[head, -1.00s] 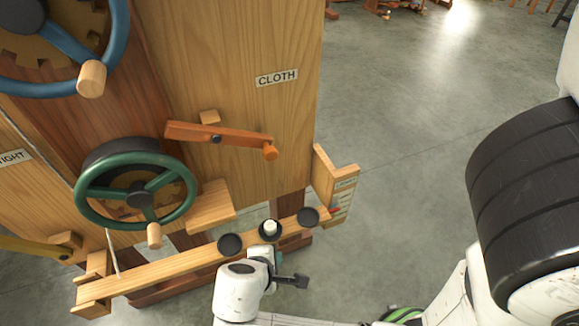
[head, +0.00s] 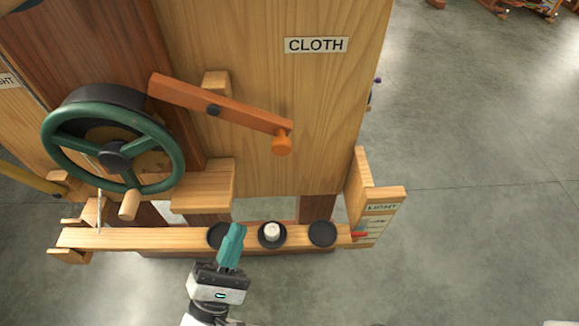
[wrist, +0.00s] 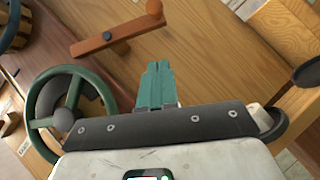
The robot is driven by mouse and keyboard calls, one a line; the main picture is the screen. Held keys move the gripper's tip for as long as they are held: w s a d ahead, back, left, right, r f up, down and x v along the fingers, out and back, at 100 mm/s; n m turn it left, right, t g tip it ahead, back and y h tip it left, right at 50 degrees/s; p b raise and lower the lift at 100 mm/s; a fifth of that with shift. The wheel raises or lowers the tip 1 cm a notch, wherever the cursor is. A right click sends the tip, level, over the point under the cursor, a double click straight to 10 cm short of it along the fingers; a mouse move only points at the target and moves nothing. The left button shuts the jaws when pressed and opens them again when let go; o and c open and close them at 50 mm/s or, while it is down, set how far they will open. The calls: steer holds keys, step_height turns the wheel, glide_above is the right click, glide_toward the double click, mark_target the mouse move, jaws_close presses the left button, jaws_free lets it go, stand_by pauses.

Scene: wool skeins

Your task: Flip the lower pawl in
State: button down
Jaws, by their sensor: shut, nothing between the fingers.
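The lower pawl (head: 235,112) is an orange-red wooden lever on the panel labelled CLOTH. It turns on a dark pivot and slopes down to the right, to an orange knob (head: 281,145). Its left end is by the upper right of the green handwheel (head: 115,147), apart from the rim in the picture. The pawl also shows in the wrist view (wrist: 120,34), with its knob at the upper end. My gripper (head: 234,232) has teal fingers, shut and empty, below the pawl and in front of the beam. In the wrist view my gripper (wrist: 157,68) points toward the panel, apart from the pawl.
A wooden beam (head: 140,239) runs across below, carrying dark round pans, the middle one (head: 271,235) with a white weight. A post labelled LIGHT (head: 380,207) stands at its right end. A wooden block (head: 204,185) sticks out beside the wheel.

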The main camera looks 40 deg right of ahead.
stand_by(0.4)
steer(key=p, duration=0.2)
glide_toward(275, 153)
steer(key=w+d+f, duration=0.1)
steer(key=w+d, duration=0.2)
steer(key=w, duration=0.1)
steer(key=d+r, duration=0.2)
steer(key=r, duration=0.1)
steer(key=shift+s+d, duration=0.1)
steer(key=shift+s, duration=0.2)
steer(key=shift+r+p, duration=0.1)
steer(key=shift+p, duration=0.35)
steer(key=shift+s+d+r+n+t+p, duration=0.2)
steer(key=shift+n+t+p, duration=0.1)
steer(key=shift+n+t, duration=0.3)
